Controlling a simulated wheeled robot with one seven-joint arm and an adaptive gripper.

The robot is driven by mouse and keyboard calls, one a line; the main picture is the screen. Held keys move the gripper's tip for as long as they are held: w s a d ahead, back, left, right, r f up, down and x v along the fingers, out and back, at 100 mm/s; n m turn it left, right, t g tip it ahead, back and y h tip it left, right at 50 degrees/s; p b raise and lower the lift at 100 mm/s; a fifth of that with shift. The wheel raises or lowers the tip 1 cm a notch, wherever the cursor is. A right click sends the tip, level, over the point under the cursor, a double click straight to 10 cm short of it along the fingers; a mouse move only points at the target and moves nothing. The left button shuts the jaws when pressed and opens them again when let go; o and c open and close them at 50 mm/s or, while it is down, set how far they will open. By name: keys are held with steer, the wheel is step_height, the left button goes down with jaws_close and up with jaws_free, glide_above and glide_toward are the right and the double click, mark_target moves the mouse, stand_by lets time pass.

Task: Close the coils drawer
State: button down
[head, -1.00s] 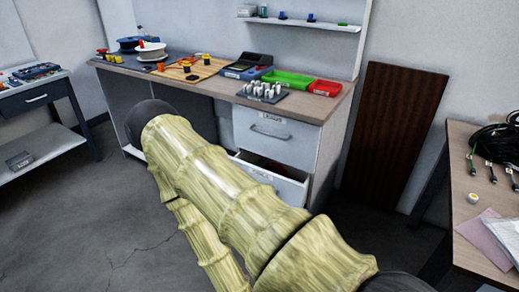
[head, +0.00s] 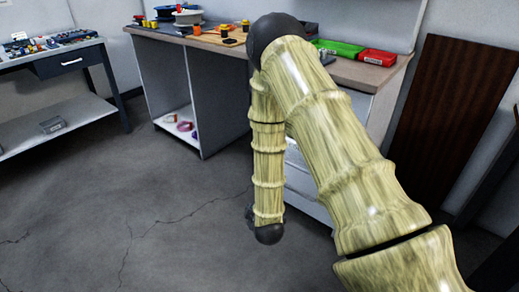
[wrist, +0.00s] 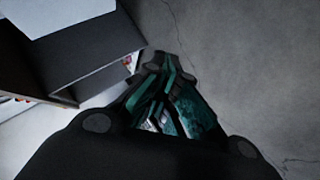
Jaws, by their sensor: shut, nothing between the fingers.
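The white drawer unit stands under the right end of the workbench. My arm hides most of it in the head view. A white strip beside my arm, low down, looks like the coils drawer (head: 309,207); how far out it stands cannot be told now. My gripper (wrist: 158,70) shows in the wrist view with its dark fingers together and nothing between them. It points along grey floor, beside a dark box-like edge and white panels at left. Whether it touches them cannot be told. The head view does not show the fingers.
The workbench (head: 345,72) carries a green tray (head: 338,48), a red tray (head: 378,57) and spools. A brown board (head: 450,120) leans on the wall at right. A side table (head: 50,55) stands at left. Open floor (head: 120,200) lies in front.

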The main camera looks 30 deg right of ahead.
steer(key=w+d+r+n+t+h+b, duration=0.2)
steer(key=w+d+r+t+b, duration=0.15)
steer(key=w+r, duration=0.3)
steer(key=w+d+r+n+t+h+b, duration=0.2)
steer(key=w+d+r+n+t+b, duration=0.15)
steer(key=w+d+r, duration=0.35)
steer(key=w+d+g+b, duration=0.1)
steer(key=w+d+b, duration=0.4)
steer(key=w, duration=0.6)
steer(key=shift+f+m+b, duration=0.35)
steer(key=shift+f+b, duration=0.1)
steer(key=shift+b, duration=0.2)
steer(key=shift+w+d, duration=0.1)
